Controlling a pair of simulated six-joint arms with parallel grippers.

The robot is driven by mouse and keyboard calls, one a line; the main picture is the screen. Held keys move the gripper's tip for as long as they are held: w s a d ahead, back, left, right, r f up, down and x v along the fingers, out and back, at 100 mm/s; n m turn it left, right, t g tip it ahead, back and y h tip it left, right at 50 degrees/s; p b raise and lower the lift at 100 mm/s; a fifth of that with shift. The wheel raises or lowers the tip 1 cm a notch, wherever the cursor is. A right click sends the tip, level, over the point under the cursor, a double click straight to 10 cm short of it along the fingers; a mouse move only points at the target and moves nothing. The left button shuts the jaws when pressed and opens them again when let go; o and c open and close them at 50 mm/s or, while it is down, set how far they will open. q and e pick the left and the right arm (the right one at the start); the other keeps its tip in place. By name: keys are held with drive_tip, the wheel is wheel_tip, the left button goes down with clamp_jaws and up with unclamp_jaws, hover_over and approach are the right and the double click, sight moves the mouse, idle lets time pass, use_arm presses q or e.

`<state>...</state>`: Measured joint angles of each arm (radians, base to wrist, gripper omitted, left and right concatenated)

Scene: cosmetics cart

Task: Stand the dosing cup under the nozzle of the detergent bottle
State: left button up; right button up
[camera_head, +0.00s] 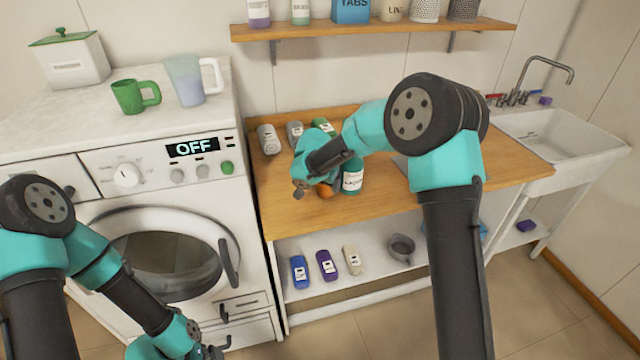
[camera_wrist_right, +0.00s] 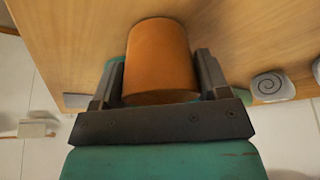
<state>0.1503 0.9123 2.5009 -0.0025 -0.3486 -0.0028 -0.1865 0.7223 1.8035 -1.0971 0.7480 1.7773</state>
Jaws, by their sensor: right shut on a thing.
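An orange cylinder (camera_wrist_right: 160,60), which I take for the dosing cup, sits between the two fingers of my right gripper (camera_wrist_right: 160,80) in the right wrist view. In the head view only a small part of this orange cup (camera_head: 325,190) shows, low over the wooden counter, beside and behind my right gripper (camera_head: 308,185). My left gripper (camera_head: 205,350) is at the bottom edge, partly cut off.
Several bottles, including a grey one (camera_head: 268,139), lie or stand at the back of the wooden counter (camera_head: 285,200). The washing machine (camera_head: 150,190) is on the left, with a green mug (camera_head: 135,95) on top. The sink (camera_head: 560,135) is on the right. The counter's front left is clear.

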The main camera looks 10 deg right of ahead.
drive_tip(key=shift+f, duration=0.25)
drive_tip(key=o, duration=1)
drive_tip(key=shift+c, duration=0.2)
drive_tip(key=shift+r, duration=0.1)
drive_tip(key=shift+s+a+r, duration=0.1)
drive_tip(key=shift+r, duration=0.15)
drive_tip(key=s+a, duration=0.2)
drive_tip(key=s, duration=0.1)
drive_tip(key=s+a, duration=0.6)
drive_tip(key=shift+a+r, duration=0.25)
drive_tip(key=shift+r, duration=0.15)
